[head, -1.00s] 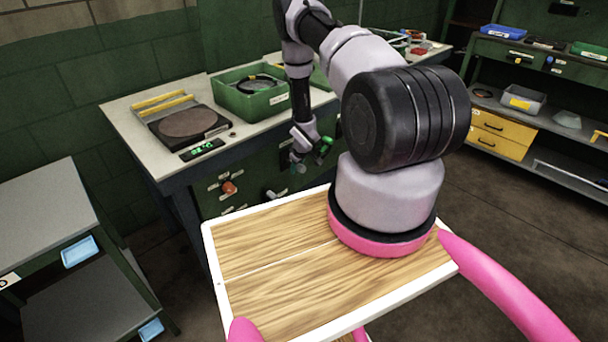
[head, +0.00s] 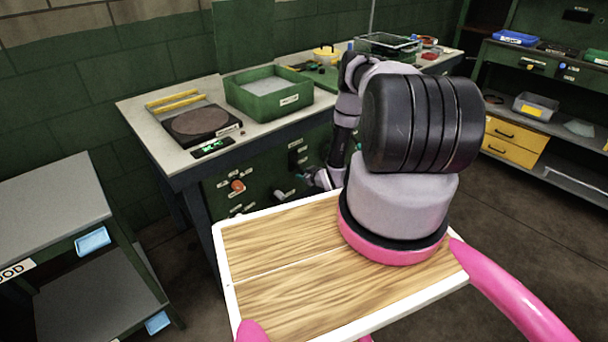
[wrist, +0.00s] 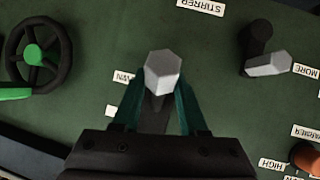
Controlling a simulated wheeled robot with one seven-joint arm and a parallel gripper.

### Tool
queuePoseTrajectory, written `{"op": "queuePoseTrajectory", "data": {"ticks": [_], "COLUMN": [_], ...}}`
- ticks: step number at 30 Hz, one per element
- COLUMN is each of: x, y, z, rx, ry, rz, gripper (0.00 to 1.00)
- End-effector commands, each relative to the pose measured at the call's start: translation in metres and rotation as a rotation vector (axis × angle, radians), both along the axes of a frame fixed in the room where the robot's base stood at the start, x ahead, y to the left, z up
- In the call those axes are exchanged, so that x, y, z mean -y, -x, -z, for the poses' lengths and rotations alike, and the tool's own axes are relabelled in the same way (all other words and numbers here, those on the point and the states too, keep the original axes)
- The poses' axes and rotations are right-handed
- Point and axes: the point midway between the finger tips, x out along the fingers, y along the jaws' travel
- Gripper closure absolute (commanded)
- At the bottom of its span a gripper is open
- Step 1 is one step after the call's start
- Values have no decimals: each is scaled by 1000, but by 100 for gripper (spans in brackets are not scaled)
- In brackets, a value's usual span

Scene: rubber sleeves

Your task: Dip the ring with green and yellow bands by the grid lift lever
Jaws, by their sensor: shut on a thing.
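My gripper (wrist: 161,98) is shut on a grey lever with a hexagonal end (wrist: 163,70) on the green panel. A partly hidden label ending in "WN" is beside it; the lever's own name is not readable. In the head view my gripper (head: 322,180) is low at the panel under the bench, and its jaws are too small to make out. The green tank (head: 266,101) on the bench shows a plain grey surface inside. The ring with green and yellow bands is not visible now.
A dark round plate (head: 200,121) and a display (head: 212,147) stand on the bench. My wooden tray is in front.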

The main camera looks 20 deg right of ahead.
Motion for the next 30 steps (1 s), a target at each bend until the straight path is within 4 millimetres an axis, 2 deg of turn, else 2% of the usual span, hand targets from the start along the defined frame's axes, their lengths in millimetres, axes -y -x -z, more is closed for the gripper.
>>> {"op": "queuePoseTrajectory", "data": {"ticks": [14, 15, 16, 17, 26, 30], "x": [0, 0, 0, 0, 0, 2], "y": [0, 0, 0, 0, 0, 10], "z": [2, 2, 2, 2, 1, -4], "rx": [11, 10, 10, 10, 12, 10], "ry": [-5, -5, -5, -5, -5, -5], "rz": [2, 2, 2, 2, 1, 2], "gripper": [100, 50, 39, 35, 35, 35]}}
